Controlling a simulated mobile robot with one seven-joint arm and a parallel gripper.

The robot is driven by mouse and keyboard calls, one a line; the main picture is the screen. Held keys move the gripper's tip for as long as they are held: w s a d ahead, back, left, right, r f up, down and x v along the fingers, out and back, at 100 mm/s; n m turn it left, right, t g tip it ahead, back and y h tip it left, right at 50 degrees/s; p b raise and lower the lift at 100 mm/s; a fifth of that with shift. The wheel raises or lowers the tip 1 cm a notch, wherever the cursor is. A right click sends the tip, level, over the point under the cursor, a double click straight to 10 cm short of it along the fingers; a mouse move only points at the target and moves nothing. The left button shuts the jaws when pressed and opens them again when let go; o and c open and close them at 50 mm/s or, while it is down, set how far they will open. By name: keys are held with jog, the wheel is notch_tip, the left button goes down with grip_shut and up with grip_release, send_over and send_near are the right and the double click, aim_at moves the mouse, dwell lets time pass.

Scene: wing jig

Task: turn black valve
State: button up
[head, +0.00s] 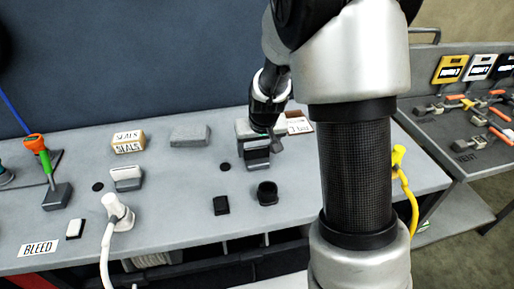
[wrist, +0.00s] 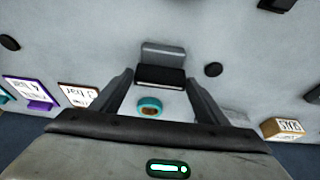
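A block with a black upper part on a grey base (wrist: 161,74) lies just ahead of my fingertips in the wrist view; it looks like the black valve. In the head view it (head: 257,155) stands at the back of the grey bench, partly covered by my gripper. My gripper (wrist: 158,92) is open, its two fingers apart, with a teal ring (wrist: 150,107) showing between them and nothing visibly held. In the head view my gripper (head: 264,132) points down over the block. Whether the fingers touch it cannot be told.
A black cup-like fitting (head: 267,194) and a small black block (head: 221,206) stand in front. To the left are a white-topped block (head: 127,178), a white hose plug (head: 117,210) and a SEALS box (head: 128,142). A yellow hose plug (head: 399,160) is right of my arm.

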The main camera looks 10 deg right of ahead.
jog(key=c, duration=0.6)
